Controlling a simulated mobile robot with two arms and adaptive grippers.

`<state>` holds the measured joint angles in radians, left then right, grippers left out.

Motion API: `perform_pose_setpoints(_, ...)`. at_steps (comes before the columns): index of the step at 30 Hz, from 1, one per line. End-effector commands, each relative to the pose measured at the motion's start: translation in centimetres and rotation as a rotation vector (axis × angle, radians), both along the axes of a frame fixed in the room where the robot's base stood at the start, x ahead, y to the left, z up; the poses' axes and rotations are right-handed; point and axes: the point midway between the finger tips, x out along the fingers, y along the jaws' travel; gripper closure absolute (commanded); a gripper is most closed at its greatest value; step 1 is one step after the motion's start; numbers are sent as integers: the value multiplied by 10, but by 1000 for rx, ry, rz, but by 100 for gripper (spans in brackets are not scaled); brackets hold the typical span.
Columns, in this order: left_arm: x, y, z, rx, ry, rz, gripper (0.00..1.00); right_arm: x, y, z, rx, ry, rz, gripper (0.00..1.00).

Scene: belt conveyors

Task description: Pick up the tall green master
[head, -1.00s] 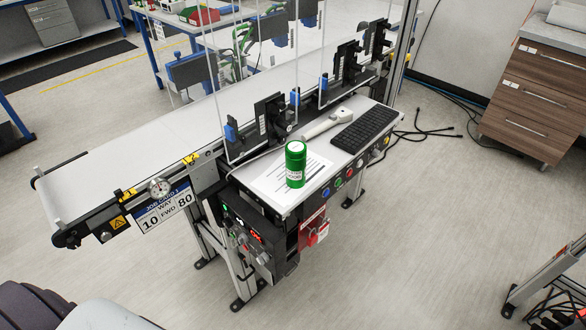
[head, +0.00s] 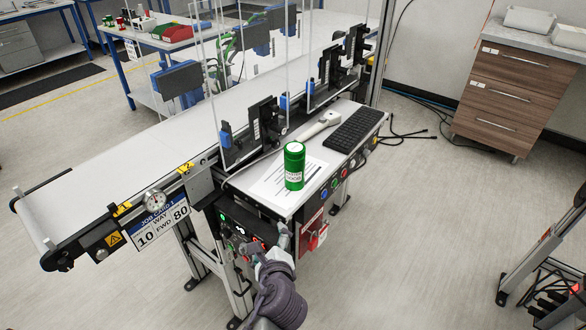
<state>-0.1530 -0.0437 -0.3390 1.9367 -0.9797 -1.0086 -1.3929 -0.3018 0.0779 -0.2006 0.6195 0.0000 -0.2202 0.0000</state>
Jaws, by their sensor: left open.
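The tall green master (head: 294,166) is a green cylinder with a white label. It stands upright on a printed white sheet on the small shelf (head: 237,184) at the conveyor's side. My left gripper (head: 267,240) has come in from the bottom of the head view. It is open and empty, below and in front of the shelf's front edge, apart from the green master. The gripper overlaps the dark control box in the picture. My right gripper is not in view.
A white handheld scanner (head: 318,127) and a black keyboard (head: 353,131) lie behind and right of the master. Black sensor brackets (head: 263,124) and clear panels stand behind the shelf. The conveyor belt (head: 110,165) runs to the left.

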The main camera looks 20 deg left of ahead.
Motion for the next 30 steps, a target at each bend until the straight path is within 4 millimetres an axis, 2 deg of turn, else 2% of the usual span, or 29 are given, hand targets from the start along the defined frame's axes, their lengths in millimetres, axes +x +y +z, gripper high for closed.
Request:
perform_pose_setpoints(1, 11, -6, 13, 102, -9, -42, 13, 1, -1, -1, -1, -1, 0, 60)
perform_pose_setpoints(6, 43, -31, 64, 527, -20, -172, 13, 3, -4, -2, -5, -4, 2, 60)
perform_pose_setpoints(9, 55, -45, 88, 730, -19, -211, 13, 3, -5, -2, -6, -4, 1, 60)
perform_pose_setpoints(12, 61, -52, 101, 842, -15, -228, 13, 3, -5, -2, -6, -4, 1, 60)
perform_pose_setpoints(17, 80, -46, 106, 878, -13, -231, 13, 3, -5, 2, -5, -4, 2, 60)
perform_pose_setpoints(24, 123, -27, 105, 872, -12, -231, 13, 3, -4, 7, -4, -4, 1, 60)
perform_pose_setpoints(30, 139, -20, 104, 869, -12, -232, 13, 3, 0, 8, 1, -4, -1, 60)
